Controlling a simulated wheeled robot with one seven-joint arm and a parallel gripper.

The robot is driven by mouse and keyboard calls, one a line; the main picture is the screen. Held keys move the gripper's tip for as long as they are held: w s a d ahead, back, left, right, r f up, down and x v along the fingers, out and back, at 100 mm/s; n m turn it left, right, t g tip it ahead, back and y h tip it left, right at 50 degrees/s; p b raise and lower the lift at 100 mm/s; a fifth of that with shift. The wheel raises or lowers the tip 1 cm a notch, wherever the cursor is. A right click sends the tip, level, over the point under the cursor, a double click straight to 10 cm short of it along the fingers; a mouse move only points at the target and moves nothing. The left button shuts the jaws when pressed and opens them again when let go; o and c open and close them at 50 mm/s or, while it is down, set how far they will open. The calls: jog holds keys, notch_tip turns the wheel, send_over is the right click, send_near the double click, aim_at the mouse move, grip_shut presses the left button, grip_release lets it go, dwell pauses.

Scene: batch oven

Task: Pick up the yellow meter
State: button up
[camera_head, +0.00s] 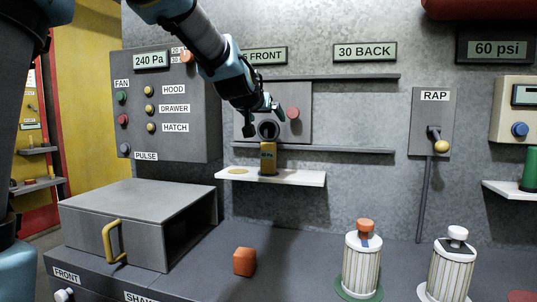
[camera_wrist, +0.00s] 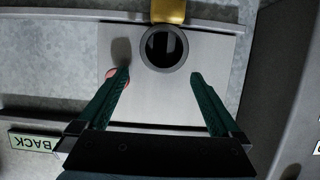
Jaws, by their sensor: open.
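The yellow meter (camera_head: 268,160) stands upright on a white shelf (camera_head: 305,178) on the back wall, just below a dark round port (camera_head: 267,129). Only part of the yellow meter (camera_wrist: 168,10) shows at the top edge in the wrist view, and the rest is cut off. My gripper (camera_head: 263,123) is open in front of the port, above the meter. In the wrist view my gripper's green fingers (camera_wrist: 159,73) are spread with nothing between them. They point toward the grey panel (camera_wrist: 180,100) that carries the port (camera_wrist: 165,48).
Narrow grey rails (camera_head: 330,150) run along the wall above the shelf. A grey box with a yellow handle (camera_head: 113,241) stands at lower left. An orange block (camera_head: 244,262) and two ribbed white canisters (camera_head: 362,266) stand on the counter. The shelf's right part is clear.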

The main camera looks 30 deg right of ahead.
aim_at(268, 120)
jog(key=x, duration=0.5)
jog(key=shift+w+a, duration=0.1)
jog(key=shift+a, duration=0.05)
jog(key=shift+r, duration=0.1)
grip_shut()
dwell(0.6)
